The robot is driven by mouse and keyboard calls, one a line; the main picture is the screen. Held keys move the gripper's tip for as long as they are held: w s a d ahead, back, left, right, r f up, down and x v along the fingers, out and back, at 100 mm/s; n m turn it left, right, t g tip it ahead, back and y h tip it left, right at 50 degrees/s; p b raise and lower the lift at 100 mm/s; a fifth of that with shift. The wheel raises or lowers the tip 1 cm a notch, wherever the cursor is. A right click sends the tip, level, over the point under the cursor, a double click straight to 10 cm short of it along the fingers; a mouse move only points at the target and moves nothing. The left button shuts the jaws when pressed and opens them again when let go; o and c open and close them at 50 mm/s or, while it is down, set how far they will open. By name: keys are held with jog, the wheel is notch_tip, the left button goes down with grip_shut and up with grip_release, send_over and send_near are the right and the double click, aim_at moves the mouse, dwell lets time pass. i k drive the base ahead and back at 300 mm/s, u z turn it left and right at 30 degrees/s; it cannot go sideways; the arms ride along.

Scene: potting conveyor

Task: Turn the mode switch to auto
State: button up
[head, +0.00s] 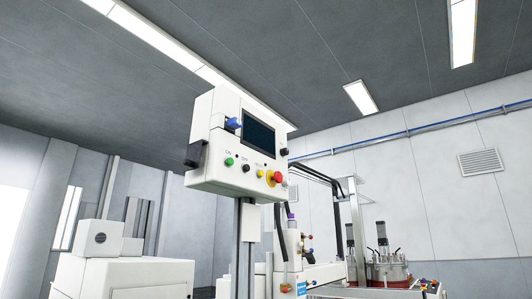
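A white control box (205,125) stands on a grey post (246,262) in the middle of the head view. Its front carries a dark screen (258,134), and a blue handle or knob (233,123) sits left of the screen. Below the screen are a green button (229,161), a black knob (246,168), a yellow button (260,173) and a red mushroom button (277,177) on a yellow base. I cannot tell which control is the mode switch, nor its setting; the labels are too small to read. My gripper is not in view.
A white cabinet (120,275) stands at the lower left. Behind the box at right are white machinery (292,250) with hoses, a metal frame (356,225) and a round vessel (390,268). The floor is out of view.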

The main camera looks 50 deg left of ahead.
aim_at(284, 152)
jog(key=u, duration=0.75)
jog(key=i, duration=0.65)
jog(key=u, duration=0.8)
